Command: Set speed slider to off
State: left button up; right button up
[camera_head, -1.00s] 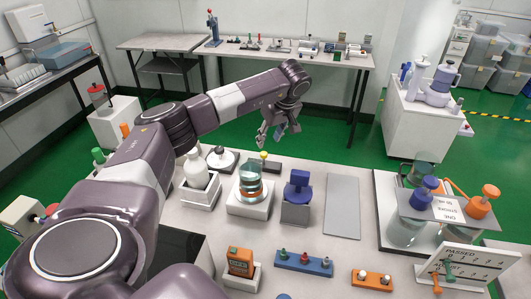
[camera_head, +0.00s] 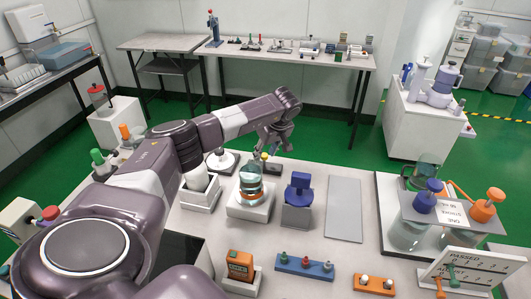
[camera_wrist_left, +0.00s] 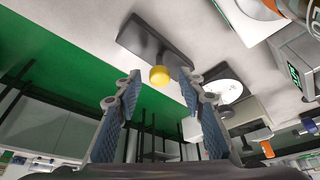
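The slider is a small dark block (camera_head: 273,168) with a yellow knob (camera_head: 264,156), near the far edge of the bench in the head view. In the left wrist view the dark slider block (camera_wrist_left: 150,42) lies across the top, with its yellow knob (camera_wrist_left: 159,76) between and beyond the fingertips. My left gripper (camera_head: 267,151) is above the slider at the bench's far edge. I cannot tell whether a fingertip touches the knob. My right gripper is not in view.
Close to the slider stand a round white-based device (camera_head: 222,160), a glass vessel with orange liquid on a white stand (camera_head: 247,209), and a blue device on a grey block (camera_head: 297,213). A flat grey plate (camera_head: 344,210) lies to the right, leaving low room there.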

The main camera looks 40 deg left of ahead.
pick_arm(q)
jog(key=shift+c, duration=0.5)
grip_shut()
jog(key=w+d, duration=0.1)
jog(key=d, duration=0.1)
jog(key=w+d, duration=0.1)
jog(key=d, duration=0.1)
jog(key=shift+w, duration=0.1)
jog(key=shift+o, duration=0.5)
grip_release()
